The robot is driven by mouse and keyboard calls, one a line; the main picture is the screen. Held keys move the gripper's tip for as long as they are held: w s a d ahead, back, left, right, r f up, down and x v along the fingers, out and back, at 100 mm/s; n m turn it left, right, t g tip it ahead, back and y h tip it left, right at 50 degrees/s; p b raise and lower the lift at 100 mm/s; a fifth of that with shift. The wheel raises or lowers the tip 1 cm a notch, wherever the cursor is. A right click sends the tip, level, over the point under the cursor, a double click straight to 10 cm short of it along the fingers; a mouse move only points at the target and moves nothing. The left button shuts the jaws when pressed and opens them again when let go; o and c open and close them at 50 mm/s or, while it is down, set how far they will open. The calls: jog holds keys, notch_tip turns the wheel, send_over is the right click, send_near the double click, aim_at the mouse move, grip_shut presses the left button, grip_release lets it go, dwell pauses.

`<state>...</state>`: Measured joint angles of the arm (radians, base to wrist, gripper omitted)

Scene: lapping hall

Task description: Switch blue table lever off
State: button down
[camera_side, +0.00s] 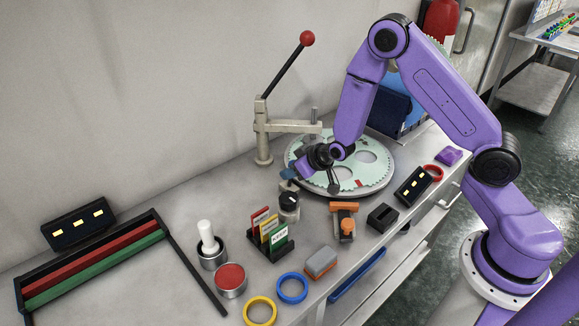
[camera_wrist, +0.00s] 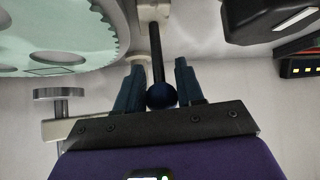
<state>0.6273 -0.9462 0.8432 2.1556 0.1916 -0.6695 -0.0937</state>
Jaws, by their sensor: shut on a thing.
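The blue table lever shows in the wrist view as a dark rod ending in a blue ball (camera_wrist: 161,95), with the rod running up to a pale mount. My gripper (camera_wrist: 160,88) has one finger on each side of the ball and is shut on it. In the side view my gripper (camera_side: 289,175) is low at the front left of the round lapping table (camera_side: 378,183). The lever's ball is hidden there by the fingers and wrist, so its tilt is hard to tell.
A taller red-ball lever (camera_side: 285,70) on a post stands behind. A black dial (camera_side: 289,201) sits just below my gripper. Card rack (camera_side: 272,246), orange clamp (camera_side: 346,222) and black block (camera_side: 382,217) stand in front. The toothed plate (camera_wrist: 60,35) is close at left.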

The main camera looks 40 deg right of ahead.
jog(key=shift+s+f+t, duration=0.2)
jog(key=shift+s+t, duration=0.25)
jog(key=shift+t, duration=0.35)
jog(key=shift+s+f+t, duration=0.15)
jog(key=shift+s+t, duration=0.3)
jog(key=shift+t, duration=0.35)
jog(key=c, duration=0.8)
grip_release()
jog(key=shift+s, duration=0.1)
jog(key=v, duration=1.1)
jog(key=shift+s+r, duration=0.15)
jog(key=shift+s, duration=0.2)
jog(key=shift+d, duration=0.15)
